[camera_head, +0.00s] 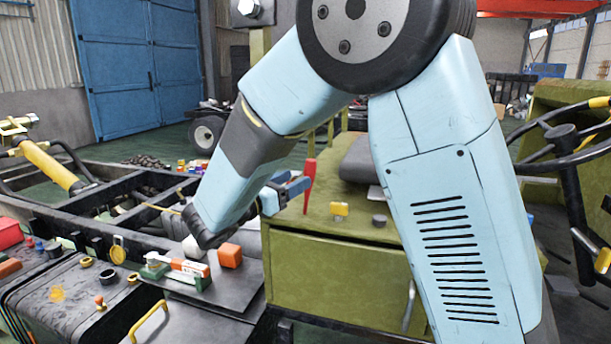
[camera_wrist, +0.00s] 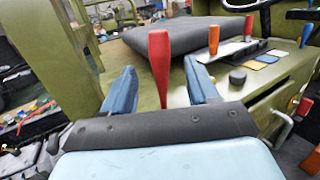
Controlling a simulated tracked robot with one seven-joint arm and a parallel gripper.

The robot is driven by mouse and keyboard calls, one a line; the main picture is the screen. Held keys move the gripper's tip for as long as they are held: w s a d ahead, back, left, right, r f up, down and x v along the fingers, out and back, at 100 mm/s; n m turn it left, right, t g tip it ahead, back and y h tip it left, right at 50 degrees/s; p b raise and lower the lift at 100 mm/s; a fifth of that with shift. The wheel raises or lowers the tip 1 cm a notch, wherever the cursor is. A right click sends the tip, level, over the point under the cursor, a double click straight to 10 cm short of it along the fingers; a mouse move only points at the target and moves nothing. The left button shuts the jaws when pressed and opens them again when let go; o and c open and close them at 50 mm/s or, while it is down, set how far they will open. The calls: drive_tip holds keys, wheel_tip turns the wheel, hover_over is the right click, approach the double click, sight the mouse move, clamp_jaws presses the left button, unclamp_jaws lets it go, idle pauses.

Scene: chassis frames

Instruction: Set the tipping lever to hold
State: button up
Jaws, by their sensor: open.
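A lever with a red, flared handle (camera_wrist: 160,62) stands upright on the green console in the wrist view. In the head view the red handle (camera_head: 309,182) shows just beyond my gripper (camera_head: 289,190). My gripper (camera_wrist: 160,78) is open, with one blue finger on each side of the red handle in the wrist view. No finger visibly touches it. The lever's foot is hidden behind my gripper's dark body. No label shows which setting the lever is in.
An orange lever (camera_wrist: 213,40), another red lever (camera_wrist: 249,27) and a black knob (camera_wrist: 237,76) stand to the right on the green console (camera_head: 330,255). A dark seat (camera_wrist: 150,45) lies behind. A steering wheel (camera_head: 565,140) is at right; an open black frame (camera_head: 110,200) at left.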

drive_tip(key=v, duration=0.5)
drive_tip(key=shift+s+a+f, duration=0.1)
drive_tip(key=shift+s+a, duration=0.1)
drive_tip(key=shift+s, duration=0.05)
